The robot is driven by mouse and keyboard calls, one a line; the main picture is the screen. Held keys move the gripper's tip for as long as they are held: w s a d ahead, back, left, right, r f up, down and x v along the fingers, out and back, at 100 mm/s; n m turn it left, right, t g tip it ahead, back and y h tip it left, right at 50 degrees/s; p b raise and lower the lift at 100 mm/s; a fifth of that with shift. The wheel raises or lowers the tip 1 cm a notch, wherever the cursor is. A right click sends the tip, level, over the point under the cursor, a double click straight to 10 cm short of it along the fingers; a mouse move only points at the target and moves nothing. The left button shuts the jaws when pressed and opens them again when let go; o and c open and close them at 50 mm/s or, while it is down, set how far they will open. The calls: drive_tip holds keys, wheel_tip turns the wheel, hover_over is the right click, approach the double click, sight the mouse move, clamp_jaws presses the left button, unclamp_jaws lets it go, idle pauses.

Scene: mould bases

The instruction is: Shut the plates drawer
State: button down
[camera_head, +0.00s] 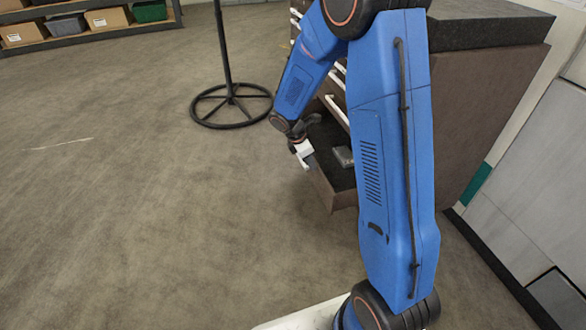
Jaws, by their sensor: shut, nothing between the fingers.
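The drawer (322,185) is pulled out low from a brown cabinet (480,120) with a dark stone top. Its front panel faces left, and its dark inside holds a grey flat block (344,157). My gripper (304,160) is shut and empty, at the outer left side of the open drawer, close to its front. I cannot tell whether it touches the drawer. My blue arm hides much of the cabinet front and part of the drawer.
Several white handles (335,108) of other drawers show above the open one. A black stand with a round wheel-like base (231,105) is on the floor behind. A shelf with boxes (75,30) is at the far left. The floor left of the drawer is clear.

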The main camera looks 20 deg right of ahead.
drive_tip(key=d, duration=1.6)
drive_tip(key=shift+d, duration=0.25)
drive_tip(key=shift+a, duration=0.1)
